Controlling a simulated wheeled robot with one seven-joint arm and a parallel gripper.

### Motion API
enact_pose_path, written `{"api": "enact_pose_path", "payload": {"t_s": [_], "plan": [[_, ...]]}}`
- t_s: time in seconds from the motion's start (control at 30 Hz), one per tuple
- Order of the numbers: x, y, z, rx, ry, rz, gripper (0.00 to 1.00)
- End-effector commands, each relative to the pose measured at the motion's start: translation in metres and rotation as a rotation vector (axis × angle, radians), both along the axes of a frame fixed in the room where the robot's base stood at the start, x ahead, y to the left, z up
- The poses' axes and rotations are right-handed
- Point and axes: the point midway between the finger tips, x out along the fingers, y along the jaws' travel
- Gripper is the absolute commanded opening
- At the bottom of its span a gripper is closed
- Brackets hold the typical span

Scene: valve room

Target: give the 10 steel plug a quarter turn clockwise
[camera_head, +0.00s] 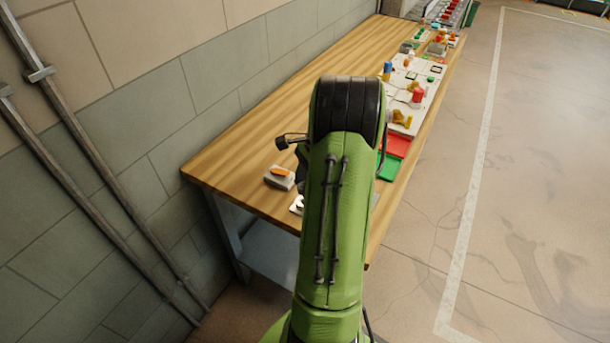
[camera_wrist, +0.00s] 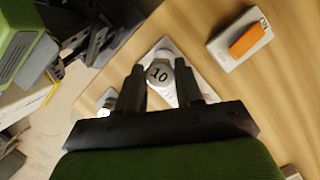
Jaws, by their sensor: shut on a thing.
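The 10 steel plug (camera_wrist: 159,72) is a pale, faceted steel piece with a black "10" on its top. It stands on a white plate (camera_wrist: 206,91) on the wooden bench. In the wrist view my gripper (camera_wrist: 160,80) has one finger on each side of the plug and is shut on it. The "10" reads slightly tilted. The lower part of the plug is hidden by the fingers. In the head view my green arm covers the plug and the gripper, and only a bit of the white plate (camera_head: 296,205) shows.
A grey block with an orange handle (camera_wrist: 248,40) lies close by on the bench; it also shows in the head view (camera_head: 280,177). Red (camera_head: 397,145) and green (camera_head: 390,168) panels and several small fittings stand farther along the bench (camera_head: 250,130). A tiled wall borders its left side.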

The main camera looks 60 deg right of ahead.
Motion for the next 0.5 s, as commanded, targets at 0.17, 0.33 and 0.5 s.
{"api": "enact_pose_path", "payload": {"t_s": [0.17, 0.33, 0.5], "plan": [[0.0001, -0.0002, 0.0004, 0.000, -0.001, 0.060, 0.00], [0.0000, -0.0001, -0.0003, -0.001, -0.001, 0.058, 0.00], [0.0004, -0.0003, -0.0043, 0.000, 0.000, 0.058, 0.00]]}}
